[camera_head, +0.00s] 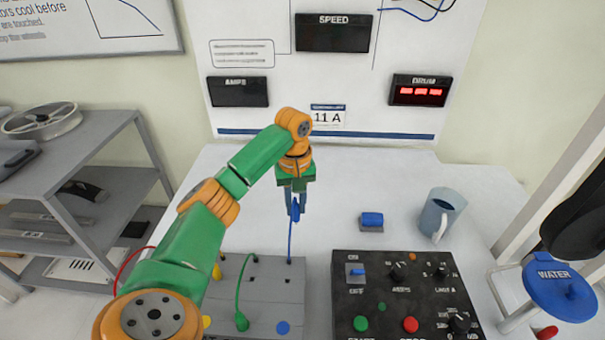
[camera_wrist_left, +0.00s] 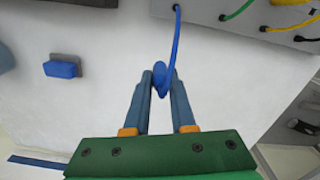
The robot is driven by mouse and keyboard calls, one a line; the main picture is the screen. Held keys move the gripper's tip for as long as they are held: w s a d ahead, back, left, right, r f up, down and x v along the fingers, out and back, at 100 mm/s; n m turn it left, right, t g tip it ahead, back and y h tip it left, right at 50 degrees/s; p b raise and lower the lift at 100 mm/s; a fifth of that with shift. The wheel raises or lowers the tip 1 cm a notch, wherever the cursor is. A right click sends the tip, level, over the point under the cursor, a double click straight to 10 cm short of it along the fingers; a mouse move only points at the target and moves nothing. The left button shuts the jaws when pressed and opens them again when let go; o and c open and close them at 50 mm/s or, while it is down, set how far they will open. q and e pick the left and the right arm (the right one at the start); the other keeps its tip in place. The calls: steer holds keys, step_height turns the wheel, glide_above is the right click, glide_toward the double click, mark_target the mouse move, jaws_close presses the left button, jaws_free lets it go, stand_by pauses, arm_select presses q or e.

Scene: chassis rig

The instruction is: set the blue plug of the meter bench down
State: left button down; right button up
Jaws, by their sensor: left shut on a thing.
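My left gripper (camera_head: 295,213) is shut on the blue plug (camera_head: 294,210), above the white table behind the grey socket box. In the left wrist view the blue plug (camera_wrist_left: 160,78) is between the fingertips of my left gripper (camera_wrist_left: 163,80). A blue cable runs from the plug to the back edge of the grey meter bench box (camera_head: 268,295); this box also shows in the left wrist view (camera_wrist_left: 210,12). A small blue block on a grey base (camera_head: 371,220) lies on the table to the right of the plug. My right gripper is not in view.
A black control box (camera_head: 395,320) with switches and buttons stands to the right of the grey box. A blue-grey mug (camera_head: 441,215) stands at the right of the table (camera_head: 345,182). A grey shelf (camera_head: 85,150) is at the left. The table's middle is mostly clear.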

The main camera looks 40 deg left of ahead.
arm_select(q)
steer(key=shift+w+a+f+b, duration=0.25)
steer(key=shift+w+f, duration=0.3)
steer(key=shift+f, duration=0.7)
steer(key=shift+w+a+f+b, duration=0.1)
steer(key=shift+w+a+f, duration=0.4)
steer(key=shift+f, duration=0.8)
steer(key=shift+w+a+f+b, duration=0.2)
steer(key=shift+w+f, duration=0.45)
steer(key=shift+f, duration=0.6)
steer(key=shift+f, duration=0.1)
steer(key=c, duration=0.8)
jaws_free()
steer(key=shift+o, duration=0.2)
step_height(320, 180, up, 12)
